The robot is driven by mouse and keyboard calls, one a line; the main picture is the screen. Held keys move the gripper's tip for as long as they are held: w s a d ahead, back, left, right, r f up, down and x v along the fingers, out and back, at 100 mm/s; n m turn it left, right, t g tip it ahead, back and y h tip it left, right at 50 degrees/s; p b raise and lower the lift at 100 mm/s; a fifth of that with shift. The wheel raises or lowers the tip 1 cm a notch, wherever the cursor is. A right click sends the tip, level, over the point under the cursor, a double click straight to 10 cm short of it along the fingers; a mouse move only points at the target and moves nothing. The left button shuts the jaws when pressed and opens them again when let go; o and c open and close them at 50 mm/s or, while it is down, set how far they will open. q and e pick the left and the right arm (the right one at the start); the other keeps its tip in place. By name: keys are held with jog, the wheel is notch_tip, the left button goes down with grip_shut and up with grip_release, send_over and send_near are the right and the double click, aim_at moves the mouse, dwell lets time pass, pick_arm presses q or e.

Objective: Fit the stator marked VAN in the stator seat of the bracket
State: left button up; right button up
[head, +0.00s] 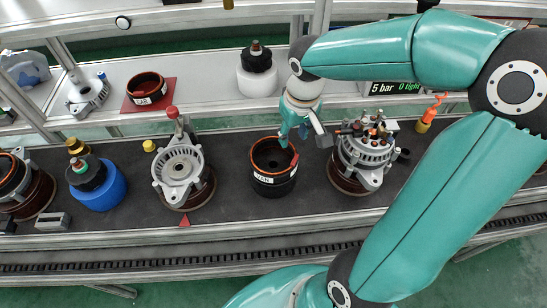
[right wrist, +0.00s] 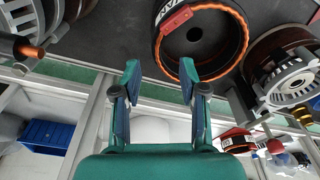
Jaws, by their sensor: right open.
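The stator marked VAN (head: 262,181) is a dark ring with a copper-brown inside and a white label. It stands on the grey belt, and a red tag sits on its right side. In the right wrist view the stator (right wrist: 243,62) lies just beyond the fingertips. The silver bracket (head: 180,165) stands left of it on a round brown base, its round seat facing up and empty. My right gripper (head: 303,132) is open and empty at the far right rim of the stator; its two fingers (right wrist: 159,72) are apart. I cannot tell whether a finger touches the rim. My left gripper is not in view.
An assembled alternator (head: 366,160) stands close right of the stator. A blue-based part (head: 98,190) is left of the bracket. Behind, a shelf holds a stator marked CAR (head: 146,88) on a red mat and a white jar (head: 257,80). Bare belt (head: 228,180) separates bracket and stator.

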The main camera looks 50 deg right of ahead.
aim_at(292, 145)
jog(key=shift+w+d+f, duration=0.1)
jog(key=shift+d+f, duration=0.05)
jog(key=shift+f, duration=1.3)
jog(key=shift+w+d+f, duration=0.1)
jog(key=shift+f, duration=1.35)
grip_shut()
jog(key=shift+w+r, duration=0.1)
